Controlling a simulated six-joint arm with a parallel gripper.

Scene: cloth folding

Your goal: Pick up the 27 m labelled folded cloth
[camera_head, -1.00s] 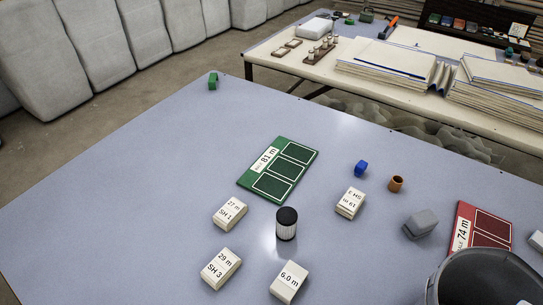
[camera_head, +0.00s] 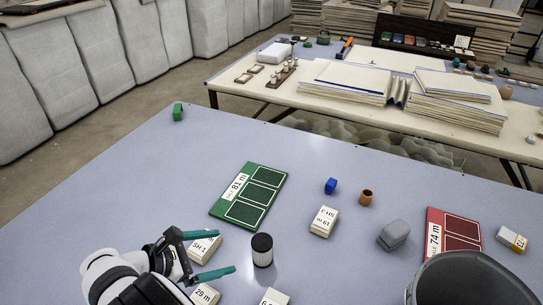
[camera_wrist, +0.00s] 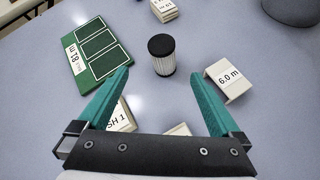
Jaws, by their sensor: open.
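The 27 m folded cloth (camera_head: 203,248) is a small white block on the blue-grey table, with SH 1 visible on its label. My gripper (camera_head: 225,252) is partly in front of it, so its 27 m line is hidden. In the wrist view the cloth (camera_wrist: 120,117) shows beside and below the left green finger, partly covered by the finger and the gripper body. My gripper (camera_wrist: 160,76) has its two green fingers wide apart, with nothing held between them. I cannot tell the height of the fingers above the cloth.
A black-topped ribbed cylinder (camera_head: 262,251) stands right of the cloth. The 29 m cloth (camera_head: 205,294) and 6.0 m cloth (camera_head: 273,298) lie nearby. A green board (camera_head: 249,195) lies behind, a grey bin (camera_head: 470,285) at right.

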